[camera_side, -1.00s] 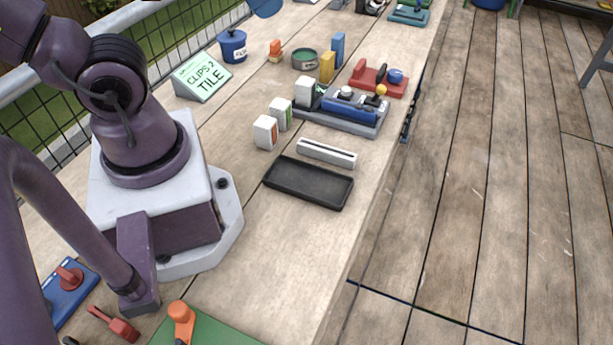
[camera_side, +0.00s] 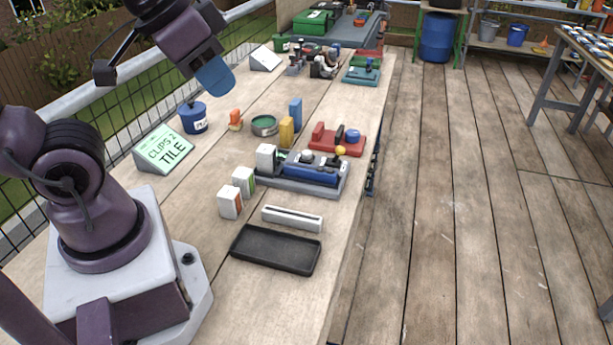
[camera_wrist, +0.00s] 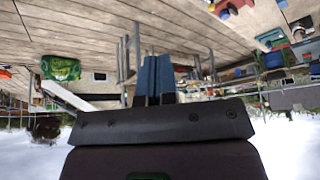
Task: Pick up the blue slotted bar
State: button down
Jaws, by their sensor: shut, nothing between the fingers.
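A blue bar (camera_side: 310,174) lies in a grey fixture (camera_side: 326,191) in the middle of the bench in the side view. Its slot is too small to make out. A separate pale grey bar with a dark slot (camera_side: 292,218) lies in front of the fixture. My gripper (camera_side: 217,82) is at the upper left, raised above the bench and well away from the blue bar. Its blue fingers are together and empty, and they show in the wrist view (camera_wrist: 154,78). I cannot pick out the blue bar in the wrist view.
A black tray (camera_side: 275,250) lies nearest the front. White blocks (camera_side: 230,203), yellow (camera_side: 286,132) and blue (camera_side: 295,113) blocks, a green round tin (camera_side: 264,125), a blue pot (camera_side: 193,118) and a red fixture (camera_side: 337,139) stand around. A sign (camera_side: 164,149) stands at left.

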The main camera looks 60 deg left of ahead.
dwell(0.3)
jog(key=c, duration=0.8)
grip_release()
jog(key=shift+c, duration=0.2)
jog(key=shift+a, duration=0.1)
jog(key=m+g, duration=0.6)
jog(key=m, duration=0.3)
send_near(310, 168)
notch_tip(310, 168, down, 9)
jog(key=shift+s+f, duration=0.1)
jog(key=shift+f, duration=0.15)
